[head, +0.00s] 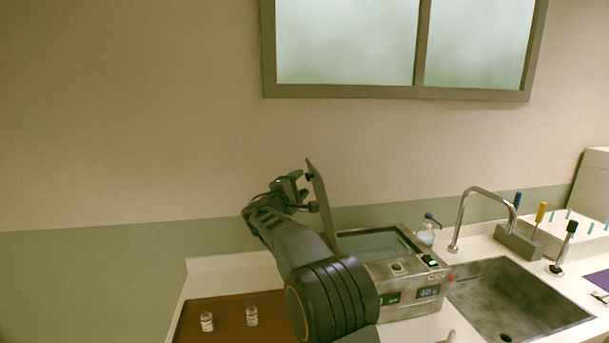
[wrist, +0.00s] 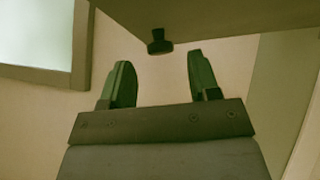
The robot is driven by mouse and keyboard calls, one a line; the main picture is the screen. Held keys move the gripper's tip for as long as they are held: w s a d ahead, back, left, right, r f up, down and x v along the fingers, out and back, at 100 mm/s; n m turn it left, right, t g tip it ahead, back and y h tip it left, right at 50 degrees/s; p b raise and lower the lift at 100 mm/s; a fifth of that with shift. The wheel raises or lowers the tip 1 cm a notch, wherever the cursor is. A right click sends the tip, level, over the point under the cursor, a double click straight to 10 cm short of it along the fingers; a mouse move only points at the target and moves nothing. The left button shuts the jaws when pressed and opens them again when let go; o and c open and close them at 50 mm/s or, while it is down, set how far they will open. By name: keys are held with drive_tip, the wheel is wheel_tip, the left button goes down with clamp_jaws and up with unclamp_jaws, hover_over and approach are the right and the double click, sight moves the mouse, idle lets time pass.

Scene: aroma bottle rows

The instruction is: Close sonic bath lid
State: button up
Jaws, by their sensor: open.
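The sonic bath (head: 405,285) stands on the counter, a metal box with lit displays on its front and an open basin on top. Its lid (head: 322,205) stands raised, nearly upright, at the left side of the basin. A small dark knob (head: 309,177) sticks out from the lid's left face. My gripper (head: 305,183) is just left of the lid near this knob. In the wrist view, my gripper (wrist: 160,80) is open and empty, with its two green fingers apart. The knob (wrist: 159,42) hangs beyond the fingertips, between their lines, and the lid's flat face (wrist: 215,15) fills the top.
A brown tray (head: 230,325) with two small bottles (head: 252,316) (head: 207,321) lies left of the bath. A faucet (head: 466,210), a sink (head: 510,300) and a tool holder (head: 520,243) are on the right. A soap bottle (head: 425,234) stands behind the bath.

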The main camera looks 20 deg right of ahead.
drive_tip(key=shift+p+x, duration=0.45)
drive_tip(key=shift+x, duration=1.05)
clamp_jaws()
